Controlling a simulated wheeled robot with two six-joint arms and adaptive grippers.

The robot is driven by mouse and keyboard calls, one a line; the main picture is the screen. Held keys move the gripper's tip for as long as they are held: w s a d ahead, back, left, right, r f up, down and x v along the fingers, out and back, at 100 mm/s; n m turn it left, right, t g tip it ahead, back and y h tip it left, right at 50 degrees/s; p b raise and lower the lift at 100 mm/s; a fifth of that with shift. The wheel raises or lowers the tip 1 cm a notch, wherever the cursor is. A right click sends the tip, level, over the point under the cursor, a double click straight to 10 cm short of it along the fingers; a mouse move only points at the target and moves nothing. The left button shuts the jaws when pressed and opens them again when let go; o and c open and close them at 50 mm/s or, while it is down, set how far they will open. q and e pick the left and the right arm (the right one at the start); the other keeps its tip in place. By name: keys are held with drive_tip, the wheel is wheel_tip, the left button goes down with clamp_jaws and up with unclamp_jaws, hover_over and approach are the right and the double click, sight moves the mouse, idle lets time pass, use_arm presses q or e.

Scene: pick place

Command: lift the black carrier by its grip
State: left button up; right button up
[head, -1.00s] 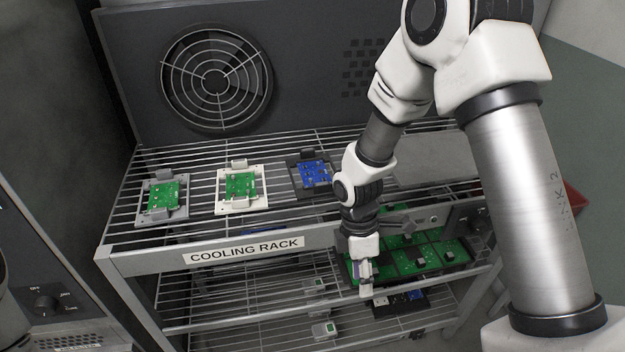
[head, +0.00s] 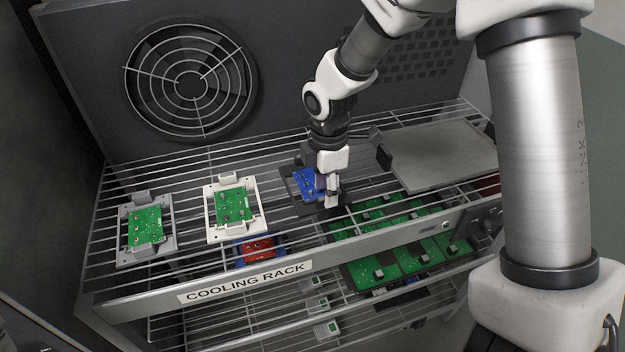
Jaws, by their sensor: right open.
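The black carrier (head: 288,182) lies on the top wire shelf of the cooling rack, with a blue circuit board (head: 308,184) in it. My right gripper (head: 332,197) is open and points down at the carrier's right side. Its fingers cover part of the carrier's right edge, and the grip is hidden or too small to make out there. I cannot tell whether the fingers touch the carrier. My left gripper is not in view.
A white carrier (head: 211,236) and a grey carrier (head: 125,261), each with a green board, stand to the left. A grey flat plate (head: 440,153) lies at the right. The fan panel (head: 270,65) rises behind. Red and green boards show below the shelf.

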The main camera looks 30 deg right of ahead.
drive_tip(key=shift+w+f, duration=0.15)
drive_tip(key=shift+f, duration=0.45)
drive_tip(key=shift+w+f, duration=0.15)
drive_tip(key=shift+f, duration=0.4)
drive_tip(key=shift+s+r, duration=0.2)
drive_tip(key=shift+s, duration=0.2)
drive_tip(key=c, duration=0.6)
clamp_jaws()
drive_tip(key=shift+r, duration=0.1)
